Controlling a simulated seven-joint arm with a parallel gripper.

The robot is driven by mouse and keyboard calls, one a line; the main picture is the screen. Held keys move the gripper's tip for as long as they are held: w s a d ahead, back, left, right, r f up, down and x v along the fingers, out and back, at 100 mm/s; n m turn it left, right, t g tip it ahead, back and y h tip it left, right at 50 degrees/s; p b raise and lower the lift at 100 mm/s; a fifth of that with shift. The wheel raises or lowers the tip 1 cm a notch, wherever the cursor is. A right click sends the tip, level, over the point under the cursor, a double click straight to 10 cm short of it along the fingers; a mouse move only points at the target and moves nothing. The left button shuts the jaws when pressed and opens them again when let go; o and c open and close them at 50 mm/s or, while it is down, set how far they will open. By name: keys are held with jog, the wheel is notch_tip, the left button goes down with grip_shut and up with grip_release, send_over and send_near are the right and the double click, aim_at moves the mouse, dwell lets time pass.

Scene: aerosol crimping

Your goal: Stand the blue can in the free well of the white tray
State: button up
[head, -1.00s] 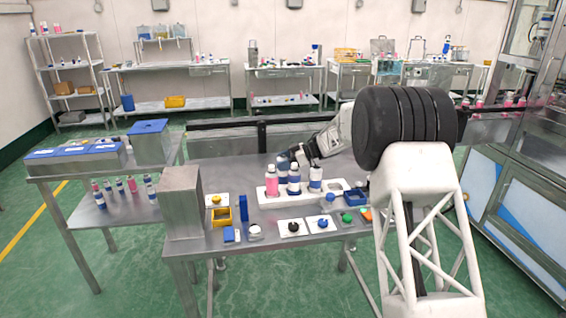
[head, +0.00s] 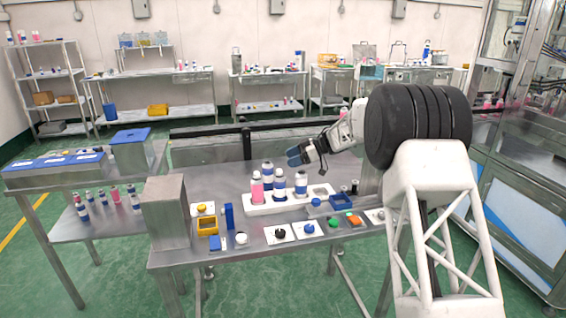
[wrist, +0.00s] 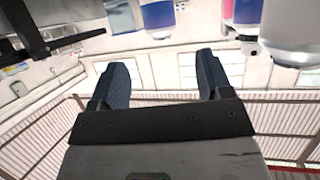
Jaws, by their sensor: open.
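The white tray (head: 262,210) stands on the metal table and holds a pink can (head: 257,188) and two blue-banded white cans, one in the middle (head: 280,187) and one to its right (head: 301,185). Its right-end well (head: 319,189) looks empty. Another blue-banded can (head: 267,170) stands upright behind the row; its base is hidden, so I cannot tell what it rests on. My gripper (head: 297,155) is open, with blue fingers, above and behind the cans, right of the rear can. In the wrist view the gap between my fingers (wrist: 163,78) is empty; a blue-banded can (wrist: 158,16) shows beyond.
A tall grey metal block (head: 166,212) stands at the table's left. A yellow bin (head: 207,225), a blue block (head: 229,216) and several small coloured parts on plates line the front. Table behind the tray is partly clear.

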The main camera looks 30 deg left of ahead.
jog(key=shift+v, duration=0.85)
jog(key=shift+o, duration=0.4)
jog(key=shift+a, duration=0.1)
